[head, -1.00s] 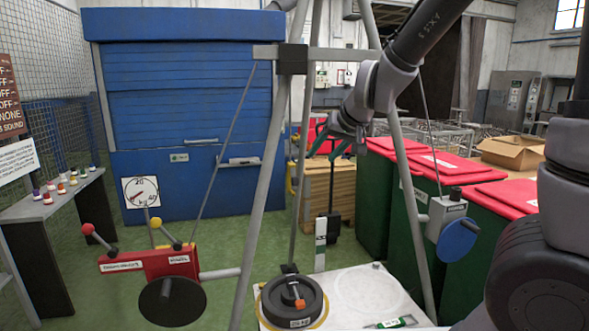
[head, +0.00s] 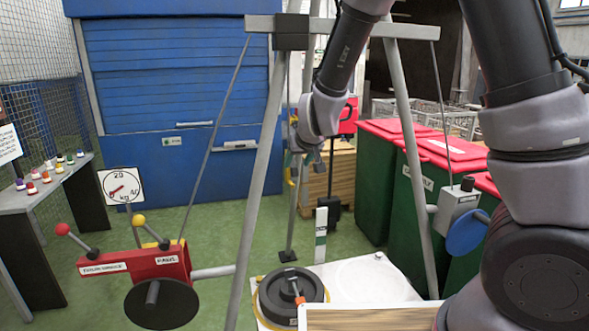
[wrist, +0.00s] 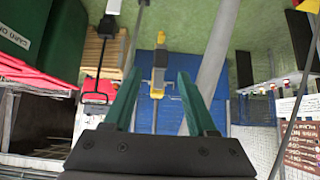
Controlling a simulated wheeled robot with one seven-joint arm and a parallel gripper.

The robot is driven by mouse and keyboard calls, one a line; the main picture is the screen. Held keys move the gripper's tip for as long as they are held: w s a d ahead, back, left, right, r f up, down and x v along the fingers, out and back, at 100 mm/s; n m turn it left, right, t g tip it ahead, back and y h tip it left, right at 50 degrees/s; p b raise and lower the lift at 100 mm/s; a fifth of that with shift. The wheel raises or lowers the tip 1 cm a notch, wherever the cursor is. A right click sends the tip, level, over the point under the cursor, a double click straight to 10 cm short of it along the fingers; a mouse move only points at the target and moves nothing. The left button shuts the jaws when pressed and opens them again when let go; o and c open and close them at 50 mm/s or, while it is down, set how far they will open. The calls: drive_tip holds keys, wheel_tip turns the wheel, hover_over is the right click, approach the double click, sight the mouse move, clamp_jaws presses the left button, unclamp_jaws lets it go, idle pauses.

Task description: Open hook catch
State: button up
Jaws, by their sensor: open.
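The hook (wrist: 159,70), a grey and yellow piece on a thin vertical line, shows in the wrist view. It appears between the fingertips, beyond them, with no contact visible. Its catch is too small to tell open from shut. In the head view the hook is mostly hidden near my gripper and the frame leg. My gripper (head: 313,160) hangs inside the grey frame in the head view. In the wrist view, my gripper (wrist: 159,75) has its two green fingers apart with nothing between them.
The grey frame's legs (head: 262,190) stand close around my gripper. A red lever box (head: 153,262) and a dial (head: 122,187) are at left. A grey winch with a blue wheel (head: 466,231) is at right. Red-lidded green bins (head: 425,210) stand behind.

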sight(295, 167)
drive_tip(key=x, duration=0.5)
clamp_jaws()
idle(1.4)
